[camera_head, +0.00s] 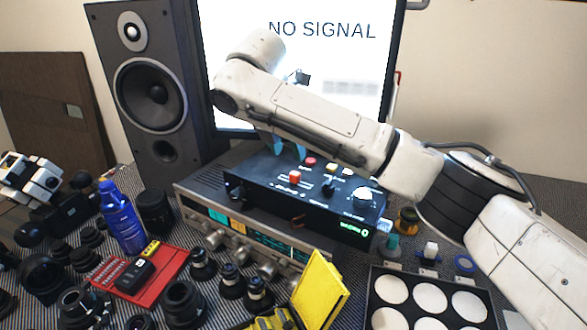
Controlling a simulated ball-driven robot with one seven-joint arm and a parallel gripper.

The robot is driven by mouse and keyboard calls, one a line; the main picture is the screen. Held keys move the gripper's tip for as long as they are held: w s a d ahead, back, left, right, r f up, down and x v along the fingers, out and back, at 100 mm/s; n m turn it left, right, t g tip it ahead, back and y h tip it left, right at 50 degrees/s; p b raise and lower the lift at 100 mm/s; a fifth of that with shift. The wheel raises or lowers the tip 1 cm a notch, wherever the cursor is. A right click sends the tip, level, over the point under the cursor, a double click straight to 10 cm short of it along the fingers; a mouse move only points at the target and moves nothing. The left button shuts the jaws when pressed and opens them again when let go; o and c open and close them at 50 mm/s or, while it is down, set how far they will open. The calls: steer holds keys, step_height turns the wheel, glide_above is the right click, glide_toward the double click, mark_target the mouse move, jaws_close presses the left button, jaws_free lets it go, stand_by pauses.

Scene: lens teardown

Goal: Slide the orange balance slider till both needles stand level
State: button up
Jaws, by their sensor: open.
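A black control console (262,198) lies on top of a silver receiver. A small orange-red cap (294,177) on the console's sloping top looks like the balance slider; its slot and label are too small to make out. A smaller orange-brown piece (298,220) shows at the console's front edge. I cannot make out either needle; small lit windows (218,216) show on the receiver's front. My gripper (289,149) is mostly hidden behind my forearm. Its teal fingertips show below the forearm, open and apart, just behind the orange-red cap. I cannot tell their height above the panel.
Other knobs and buttons, including a white round knob (362,196), crowd the console top. A monitor (300,30) and speaker (150,90) stand behind. A blue bottle (121,218), red tray (150,278), yellow piece (318,287), black tray (373,280) and several lenses fill the foreground.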

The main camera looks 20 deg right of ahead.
mark_target(295, 173)
steer(key=x, duration=0.8)
steer(key=shift+f, duration=0.1)
steer(key=shift+c, duration=0.4)
jaws_close()
